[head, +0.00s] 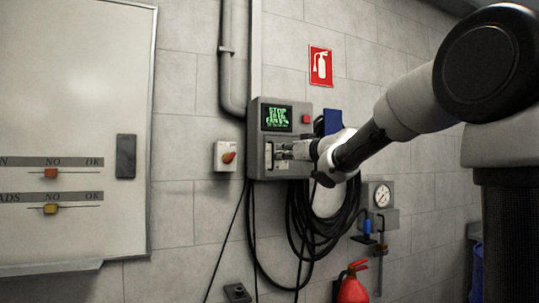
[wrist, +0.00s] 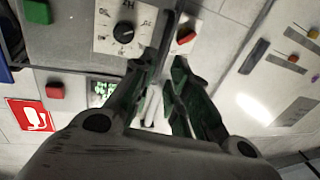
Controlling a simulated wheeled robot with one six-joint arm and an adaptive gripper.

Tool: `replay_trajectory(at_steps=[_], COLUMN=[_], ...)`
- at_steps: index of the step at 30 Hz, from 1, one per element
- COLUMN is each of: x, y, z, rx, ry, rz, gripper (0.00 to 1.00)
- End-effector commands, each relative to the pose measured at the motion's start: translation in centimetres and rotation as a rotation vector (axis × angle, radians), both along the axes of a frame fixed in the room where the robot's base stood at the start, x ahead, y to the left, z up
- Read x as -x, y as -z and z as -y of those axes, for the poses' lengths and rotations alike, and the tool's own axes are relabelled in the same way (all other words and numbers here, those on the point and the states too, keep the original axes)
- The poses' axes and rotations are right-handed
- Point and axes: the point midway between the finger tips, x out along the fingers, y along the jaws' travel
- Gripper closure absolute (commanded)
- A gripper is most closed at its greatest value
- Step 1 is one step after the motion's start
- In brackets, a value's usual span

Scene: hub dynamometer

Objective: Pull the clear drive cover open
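My gripper (head: 287,151) is at the front of the grey control box (head: 256,133), over its pale lower panel. In the wrist view the two dark green-black fingers (wrist: 167,70) converge on either side of a dark narrow bar (wrist: 172,32). I cannot tell whether they press on it. Beside the bar is a white plate with a black dial (wrist: 124,32). The clear drive cover cannot be made out as a separate sheet in either view, so I cannot tell how far it stands open.
A green-text display (head: 277,117) and a red button (head: 306,119) are above the gripper. A red-orange switch (head: 229,157) is on the left. Black cables (head: 325,222) hang below. A gauge (head: 382,195), a fire extinguisher (head: 352,288) and a whiteboard (head: 75,90) stand around.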

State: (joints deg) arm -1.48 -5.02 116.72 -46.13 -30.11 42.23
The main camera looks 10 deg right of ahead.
Motion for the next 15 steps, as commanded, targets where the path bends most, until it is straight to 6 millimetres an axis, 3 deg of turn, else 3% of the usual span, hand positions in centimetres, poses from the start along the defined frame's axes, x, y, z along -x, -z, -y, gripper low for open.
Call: replay_trajectory(at_steps=[9,15], x=[-4.8,-6.5], y=[0.1,0.2], z=[-2.0,-2.6], rx=[0.0,0.002], ry=[0.0,0.003], rz=[-0.002,-0.004], gripper=[0.83,0.83])
